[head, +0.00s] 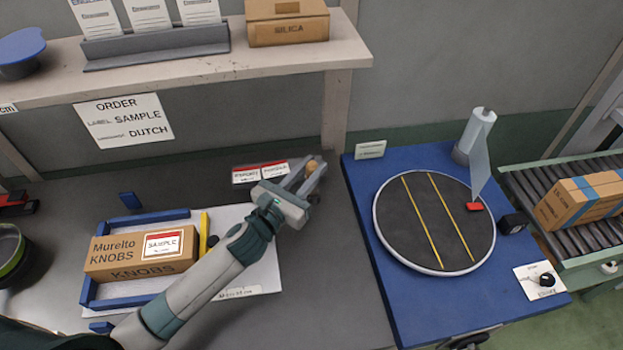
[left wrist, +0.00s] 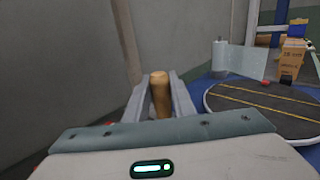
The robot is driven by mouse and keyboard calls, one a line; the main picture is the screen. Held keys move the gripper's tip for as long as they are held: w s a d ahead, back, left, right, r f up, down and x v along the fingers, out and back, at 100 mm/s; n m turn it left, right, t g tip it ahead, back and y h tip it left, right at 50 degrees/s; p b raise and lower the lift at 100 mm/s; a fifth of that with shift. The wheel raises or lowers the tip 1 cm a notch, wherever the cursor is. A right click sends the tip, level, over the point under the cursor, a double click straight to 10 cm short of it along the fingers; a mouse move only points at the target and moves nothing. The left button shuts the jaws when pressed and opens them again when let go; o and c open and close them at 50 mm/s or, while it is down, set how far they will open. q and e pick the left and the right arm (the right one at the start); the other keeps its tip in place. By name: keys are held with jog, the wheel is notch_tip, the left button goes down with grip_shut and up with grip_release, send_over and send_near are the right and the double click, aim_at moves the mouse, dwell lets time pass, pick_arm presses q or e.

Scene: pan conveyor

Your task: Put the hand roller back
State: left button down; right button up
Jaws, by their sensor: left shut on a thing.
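My left gripper (head: 303,181) is shut on the hand roller (head: 313,169), whose tan wooden handle shows between the fingers. In the left wrist view the roller's handle (left wrist: 160,92) stands upright between my left gripper's two fingers (left wrist: 161,105). The roller's lower part is mostly hidden by the gripper in both views. The gripper is over the back of the grey bench, just right of two red-and-white label cards (head: 261,173) and left of the blue table. My right gripper is not in view.
A KNOBS carton (head: 140,252) with a SAMPLE label sits in a blue frame (head: 88,290) on the left, beside a yellow strip (head: 204,234). A round turntable (head: 420,225) stands on the blue table (head: 392,300). A shelf (head: 240,66) overhangs the bench's back.

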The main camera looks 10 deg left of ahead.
aim_at(313, 198)
pick_arm(q)
jog(key=shift+f+p, duration=0.3)
jog(key=shift+f, duration=1.65)
jog(key=shift+f, duration=0.15)
jog(key=c, duration=1.5)
grip_release()
